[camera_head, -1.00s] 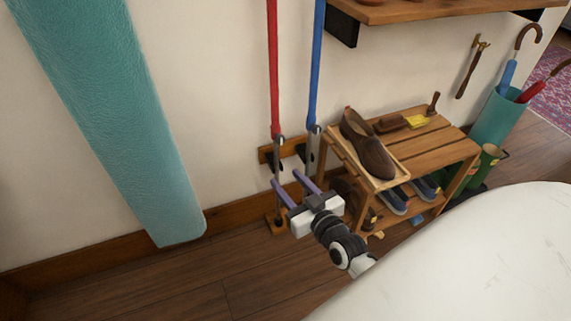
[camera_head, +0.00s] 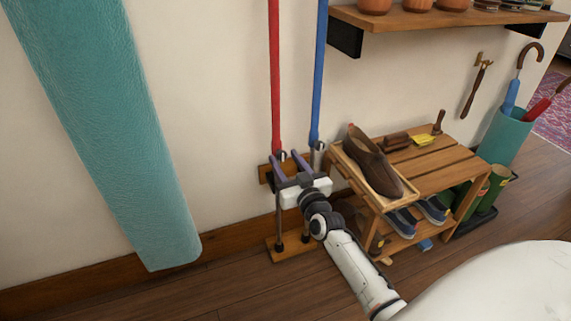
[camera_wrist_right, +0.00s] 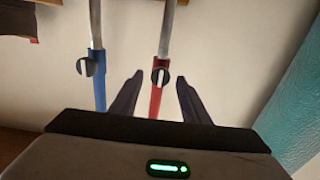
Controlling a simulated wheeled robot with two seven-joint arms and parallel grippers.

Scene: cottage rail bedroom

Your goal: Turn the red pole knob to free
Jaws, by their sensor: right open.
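The red pole (camera_head: 275,80) stands upright against the wall, left of the blue pole (camera_head: 318,80). My right gripper (camera_head: 285,161) is open at the collar where the red part meets the grey lower tube. In the right wrist view the dark, round red pole knob (camera_wrist_right: 160,76) with a light mark lies between the two spread fingers, apart from both. The fingers point toward it. In that view the blue pole knob (camera_wrist_right: 86,67) is to the left, outside the fingers. In the head view my gripper partly hides the red knob. My left gripper is out of view.
A slatted shoe rack (camera_head: 443,165) with a brown shoe (camera_head: 374,165) on a tray stands close to the right of the poles. A wall shelf (camera_head: 440,20) is above it. A large teal padded thing (camera_head: 110,130) hangs at the left. The wooden pole base (camera_head: 295,247) is on the floor.

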